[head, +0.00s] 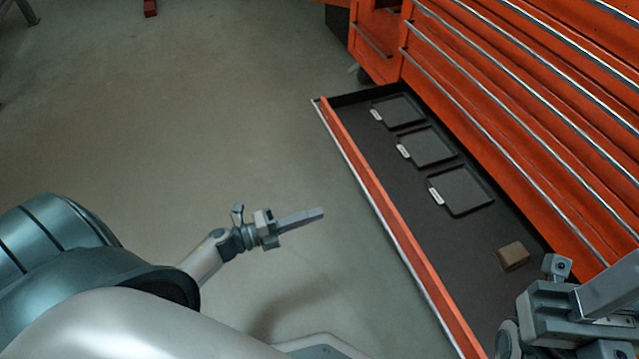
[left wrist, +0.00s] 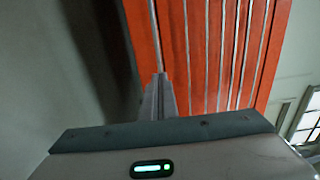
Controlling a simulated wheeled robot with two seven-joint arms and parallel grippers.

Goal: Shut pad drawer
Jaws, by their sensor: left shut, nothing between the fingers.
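The pad drawer (head: 392,215) is the low drawer of an orange tool cabinet and stands pulled out. Its orange front with a metal edge strip runs diagonally down the head view. Inside its dark bed lie three black square trays with white tags, and a small brown block (head: 513,256) near the lower end. My left gripper (head: 318,213) is shut and empty, over the floor left of the drawer front and apart from it in the picture. Its fingers also show in the left wrist view (left wrist: 160,92), pointing toward the orange cabinet. My right gripper (head: 612,290) is partly cut off at the lower right.
The orange cabinet (head: 560,90) with several closed drawers and long metal handles fills the upper right. Bare grey floor (head: 220,110) lies open left of the drawer. A small red object (head: 150,8) lies at the far top edge.

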